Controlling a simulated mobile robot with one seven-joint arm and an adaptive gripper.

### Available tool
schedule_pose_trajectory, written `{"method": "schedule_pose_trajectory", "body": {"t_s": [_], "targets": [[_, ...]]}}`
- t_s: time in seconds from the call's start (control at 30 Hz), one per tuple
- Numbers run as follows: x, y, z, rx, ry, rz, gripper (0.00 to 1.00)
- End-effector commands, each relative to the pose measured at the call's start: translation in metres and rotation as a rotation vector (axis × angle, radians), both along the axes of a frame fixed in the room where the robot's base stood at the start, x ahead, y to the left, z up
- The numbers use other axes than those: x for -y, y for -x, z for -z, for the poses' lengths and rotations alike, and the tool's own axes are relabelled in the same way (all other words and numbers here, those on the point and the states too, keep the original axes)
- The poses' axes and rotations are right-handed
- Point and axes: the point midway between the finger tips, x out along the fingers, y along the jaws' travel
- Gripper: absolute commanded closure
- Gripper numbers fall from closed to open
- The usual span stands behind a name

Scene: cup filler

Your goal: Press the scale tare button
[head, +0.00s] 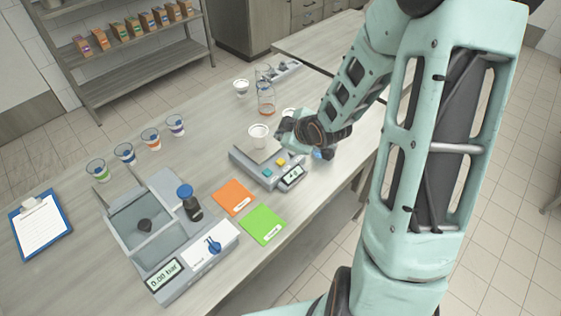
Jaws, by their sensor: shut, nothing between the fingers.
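The scale (244,155) is a grey box on the table, with a white cup (258,137) standing on its plate. On its front panel are a teal button (267,173), a yellow button (281,161) and a small display (291,178). Button labels are too small to read, so I cannot tell which one is tare. My gripper (322,153) is shut and empty at the right end of the scale, partly hidden by my own wrist. It looks apart from both buttons. Its height above the table is unclear.
An orange card (233,197) and a green card (263,224) lie in front of the scale. Glass containers (266,101) and a white cup (241,87) stand behind. Several small cups line the far left.

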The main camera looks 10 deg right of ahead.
Motion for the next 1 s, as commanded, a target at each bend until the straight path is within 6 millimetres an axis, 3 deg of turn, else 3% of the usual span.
{"method": "schedule_pose_trajectory", "body": {"t_s": [0.6,1.0], "targets": [[0.000,0.000,0.078,0.001,0.000,0.001,1.00],[0.000,0.000,0.082,0.001,0.000,0.001,1.00]]}}
